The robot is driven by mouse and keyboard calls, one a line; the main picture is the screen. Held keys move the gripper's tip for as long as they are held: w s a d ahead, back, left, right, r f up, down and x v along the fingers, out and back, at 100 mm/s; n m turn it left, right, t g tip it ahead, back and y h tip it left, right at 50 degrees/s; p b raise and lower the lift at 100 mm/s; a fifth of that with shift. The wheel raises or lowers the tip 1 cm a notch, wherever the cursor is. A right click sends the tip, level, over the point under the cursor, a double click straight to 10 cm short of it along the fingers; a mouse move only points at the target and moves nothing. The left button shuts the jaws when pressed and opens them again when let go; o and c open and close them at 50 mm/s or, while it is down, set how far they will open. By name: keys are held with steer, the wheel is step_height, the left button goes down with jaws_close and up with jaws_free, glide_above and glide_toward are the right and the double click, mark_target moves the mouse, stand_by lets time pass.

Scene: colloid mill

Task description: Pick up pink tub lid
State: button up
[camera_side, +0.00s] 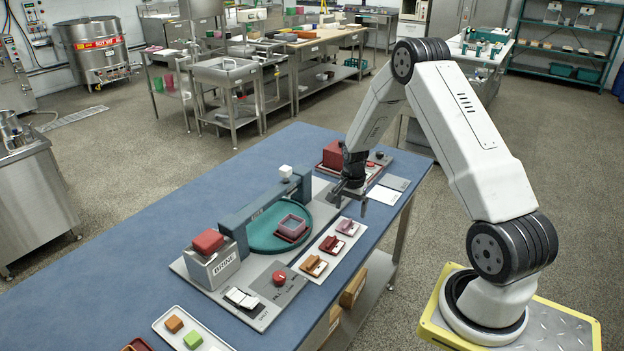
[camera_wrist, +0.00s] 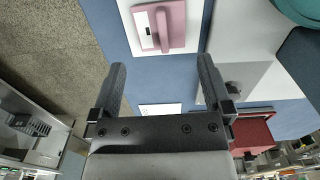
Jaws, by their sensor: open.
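The pink tub lid (camera_side: 347,227) lies on a small white plate on the blue table, at the far end of a row with a red lid (camera_side: 331,244) and an orange-brown lid (camera_side: 314,265). It has a raised grip bar on top. In the wrist view the pink lid (camera_wrist: 176,28) lies on its white plate, beyond the fingertips and between their lines. My gripper (camera_side: 350,196) is above the table, a little behind the pink lid in the side view and apart from it. Its two fingers (camera_wrist: 162,68) are spread with nothing between them.
A grey BRINE box (camera_side: 213,268) with a red block on top is nearer. A red box (camera_side: 333,154) stands at the far end.

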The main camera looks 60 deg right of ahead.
mark_target(349, 222)
steer(key=shift+f, duration=0.2)
steer(key=shift+w+a+f, duration=0.1)
steer(key=shift+f, duration=2.45)
steer(key=c, duration=1)
